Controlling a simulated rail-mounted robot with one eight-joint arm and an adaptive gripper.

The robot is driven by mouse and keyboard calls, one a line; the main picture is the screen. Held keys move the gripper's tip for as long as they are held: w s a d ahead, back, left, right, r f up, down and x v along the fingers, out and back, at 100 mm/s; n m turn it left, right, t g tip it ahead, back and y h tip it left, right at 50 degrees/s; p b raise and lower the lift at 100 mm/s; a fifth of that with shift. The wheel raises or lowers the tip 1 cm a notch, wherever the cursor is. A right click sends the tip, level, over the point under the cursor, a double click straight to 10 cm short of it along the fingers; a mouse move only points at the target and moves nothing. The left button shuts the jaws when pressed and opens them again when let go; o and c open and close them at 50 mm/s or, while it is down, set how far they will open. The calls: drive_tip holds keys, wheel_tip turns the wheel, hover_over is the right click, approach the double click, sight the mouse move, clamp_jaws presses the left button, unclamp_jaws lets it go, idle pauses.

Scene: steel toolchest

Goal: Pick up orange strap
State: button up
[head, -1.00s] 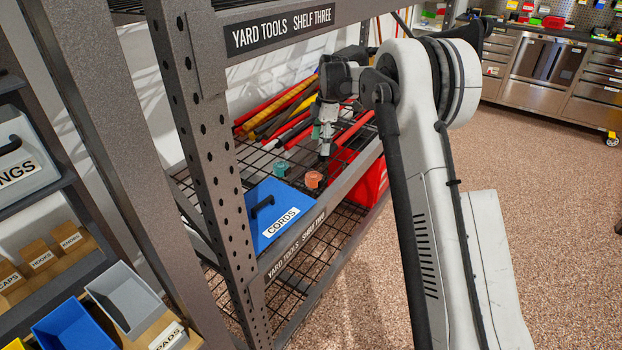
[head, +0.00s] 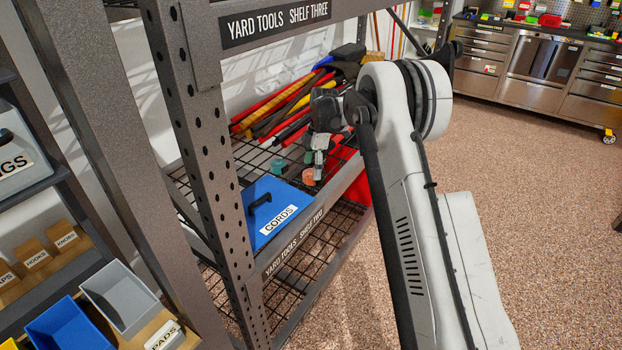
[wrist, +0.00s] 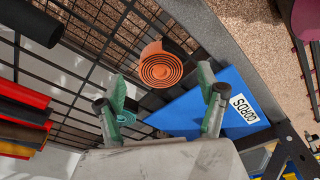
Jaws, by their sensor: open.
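The orange strap (wrist: 160,66) is a rolled coil on the black wire shelf, near its front rail. In the wrist view it lies just beyond and between the fingertips of my gripper (wrist: 161,85). The fingers are spread apart with nothing between them. In the head view, my gripper (head: 318,168) hangs over the shelf beside the strap (head: 309,175), which is partly hidden there.
A blue CORDS bin (head: 273,210) sits left of the strap. A teal coil (head: 278,167) lies behind it on the shelf, partly hidden by a finger in the wrist view. Long-handled tools (head: 285,110) lie at the back. A shelf beam (head: 275,25) runs overhead.

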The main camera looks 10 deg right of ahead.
sight(311, 173)
drive_tip(key=f, duration=0.3)
drive_tip(key=shift+a+f, duration=0.2)
drive_tip(key=shift+a, duration=0.05)
drive_tip(key=c, duration=1.3)
drive_tip(key=shift+r, duration=0.2)
